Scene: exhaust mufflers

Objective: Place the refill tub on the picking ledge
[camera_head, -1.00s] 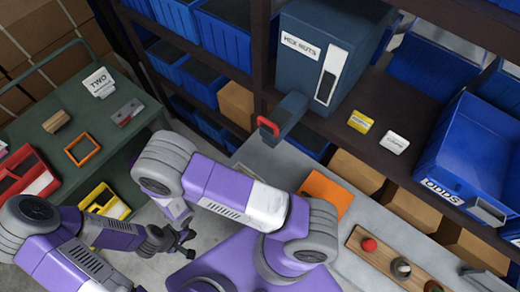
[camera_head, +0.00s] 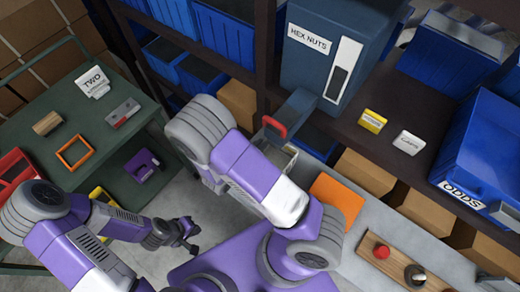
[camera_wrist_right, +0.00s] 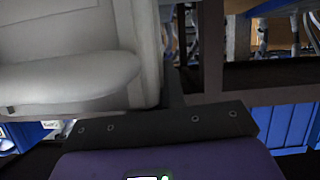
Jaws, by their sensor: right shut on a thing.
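A pale grey tub (camera_head: 288,158) shows in part behind my right arm in the head view, under the hex nuts dispenser's chute. In the right wrist view a large pale grey body (camera_wrist_right: 70,60), likely this tub, fills the left side against the finger. My right gripper (camera_wrist_right: 172,88) is shut on it; in the head view the arm hides this gripper. The grey ledge (camera_head: 350,238) runs along the shelf front; I cannot tell whether the tub touches it. My left gripper (camera_head: 189,236) is open and empty above the floor.
The hex nuts dispenser (camera_head: 325,50) has a red-edged chute (camera_head: 275,128). An orange mat (camera_head: 337,195) and a wooden strip with knobs (camera_head: 390,262) lie on the ledge. A blue odds bin (camera_head: 480,150) stands right. A green cart (camera_head: 45,100) stands left.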

